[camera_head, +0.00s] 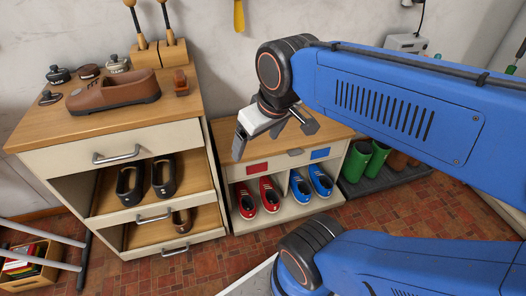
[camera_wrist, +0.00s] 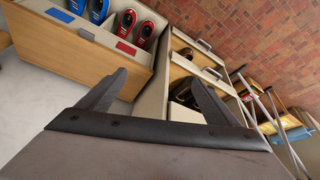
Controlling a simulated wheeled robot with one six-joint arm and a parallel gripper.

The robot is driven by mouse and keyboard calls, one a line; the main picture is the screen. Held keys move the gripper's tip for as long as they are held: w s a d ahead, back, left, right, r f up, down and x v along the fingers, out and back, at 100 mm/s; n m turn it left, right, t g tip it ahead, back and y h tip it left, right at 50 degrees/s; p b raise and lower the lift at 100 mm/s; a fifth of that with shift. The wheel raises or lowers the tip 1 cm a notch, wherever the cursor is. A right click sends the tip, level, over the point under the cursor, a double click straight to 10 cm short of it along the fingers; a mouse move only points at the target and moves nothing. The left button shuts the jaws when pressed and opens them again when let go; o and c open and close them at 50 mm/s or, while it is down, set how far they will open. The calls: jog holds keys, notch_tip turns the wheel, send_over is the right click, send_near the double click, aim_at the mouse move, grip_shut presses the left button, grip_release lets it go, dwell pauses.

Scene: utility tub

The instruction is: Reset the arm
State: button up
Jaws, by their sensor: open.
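My gripper (camera_head: 274,138) hangs at the end of my blue arm, over the low wooden-topped shoe cabinet (camera_head: 333,128) in the head view. Its two dark fingers stand wide apart with nothing between them. In the wrist view my gripper (camera_wrist: 158,95) also shows open and empty, with the shoe cabinet and the drawer unit beyond it. I cannot tell the exact gap between the gripper and the cabinet top.
A drawer unit (camera_head: 110,132) with two drawers pulled out stands left, a brown shoe (camera_head: 115,92) on top. Red shoes (camera_head: 270,195) and blue shoes (camera_head: 320,181) sit in the low cabinet. Green boots (camera_head: 364,160) stand right. Brick-tiled floor (camera_head: 420,207) is open at right.

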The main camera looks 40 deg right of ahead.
jog(key=shift+s+d+f+m, duration=0.15)
jog(key=shift+s+f+m, duration=0.35)
jog(key=shift+s+f, duration=0.65)
jog(key=shift+o, duration=0.4)
jog(key=shift+w, duration=0.2)
